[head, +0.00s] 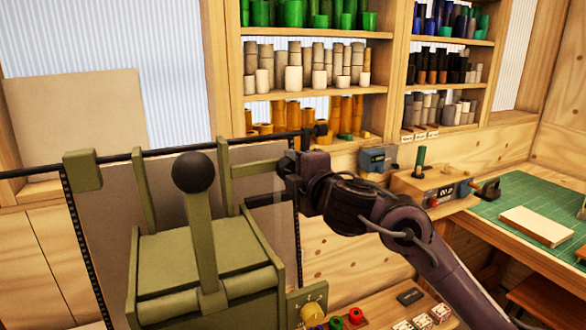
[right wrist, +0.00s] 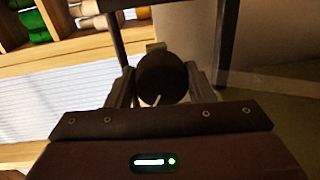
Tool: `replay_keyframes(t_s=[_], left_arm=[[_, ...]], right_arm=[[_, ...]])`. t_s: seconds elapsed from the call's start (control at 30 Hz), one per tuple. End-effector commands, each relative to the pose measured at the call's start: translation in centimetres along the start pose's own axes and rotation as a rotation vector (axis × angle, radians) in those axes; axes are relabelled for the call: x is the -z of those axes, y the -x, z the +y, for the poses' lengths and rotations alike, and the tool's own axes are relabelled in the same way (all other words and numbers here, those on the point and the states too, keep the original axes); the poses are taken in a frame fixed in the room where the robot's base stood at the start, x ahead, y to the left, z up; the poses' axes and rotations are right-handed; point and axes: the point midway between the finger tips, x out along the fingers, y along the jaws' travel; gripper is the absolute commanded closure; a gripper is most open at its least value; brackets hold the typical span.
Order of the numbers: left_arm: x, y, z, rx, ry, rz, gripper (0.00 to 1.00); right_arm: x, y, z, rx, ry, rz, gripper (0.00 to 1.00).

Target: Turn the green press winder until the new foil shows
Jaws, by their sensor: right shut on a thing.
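The green press (head: 205,260) stands in the front left of the head view. A lever with a black ball (head: 194,172) rises in front of it. My right gripper (head: 284,168) is at the upper right side of the press. In the right wrist view its fingers are shut on a dark round winder knob (right wrist: 162,75) with a pale mark on its face. In the head view the gripper hides this knob. A grey sheet hangs behind the press; I cannot tell which foil shows. My left gripper is out of view.
A dark horizontal bar (head: 112,157) runs behind the press. Shelves of coloured rolls (head: 315,88) stand at the back. A green cutting mat (head: 510,205) with a pale block (head: 535,226) lies at right. Small coloured pieces (head: 355,316) sit at bottom centre.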

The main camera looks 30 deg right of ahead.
Motion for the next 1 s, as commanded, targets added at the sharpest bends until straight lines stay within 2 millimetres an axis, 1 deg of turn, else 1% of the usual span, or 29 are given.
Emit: replay_keyframes(t_s=[0.5,0.53,0.67,0.7,1.0], left_arm=[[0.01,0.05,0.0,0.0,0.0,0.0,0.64],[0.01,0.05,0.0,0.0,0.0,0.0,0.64],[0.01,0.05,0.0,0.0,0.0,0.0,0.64],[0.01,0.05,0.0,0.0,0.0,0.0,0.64],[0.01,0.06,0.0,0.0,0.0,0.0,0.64]], right_arm=[[0.06,-0.03,-0.22,0.004,-0.017,0.003,0.75],[0.06,-0.03,-0.22,0.004,-0.017,0.003,0.49],[0.04,-0.02,-0.16,0.003,-0.017,0.002,0.32],[0.03,-0.02,-0.15,0.003,-0.017,0.002,0.3],[0.02,0.26,-0.06,0.001,-0.018,0.002,0.3]])
